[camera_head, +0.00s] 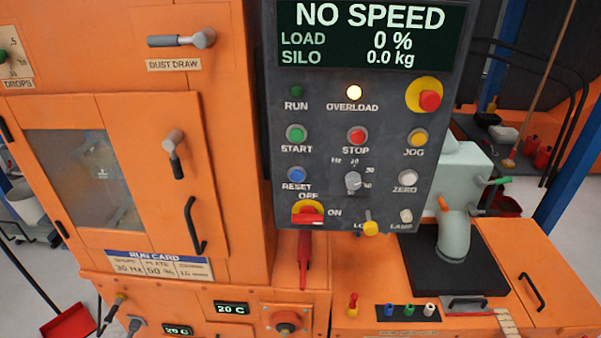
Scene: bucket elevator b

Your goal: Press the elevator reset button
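The blue reset button (296,175) is on the left side of the dark control panel (325,130), above the label RESET. The green start button (296,133) is above it, and the red stop button (357,136) is up and to its right. The panel's display (372,35) reads NO SPEED, load 0 %, silo 0.0 kg. The overload lamp (354,92) glows, and the run lamp (296,91) is dark green. Neither of my grippers is in view.
Below the reset button is a red and yellow OFF/ON switch (308,213). A grey knob (353,181) is to its right. An orange cabinet (235,130) with protruding handles stands left of the panel. A red emergency button (429,100) is at upper right.

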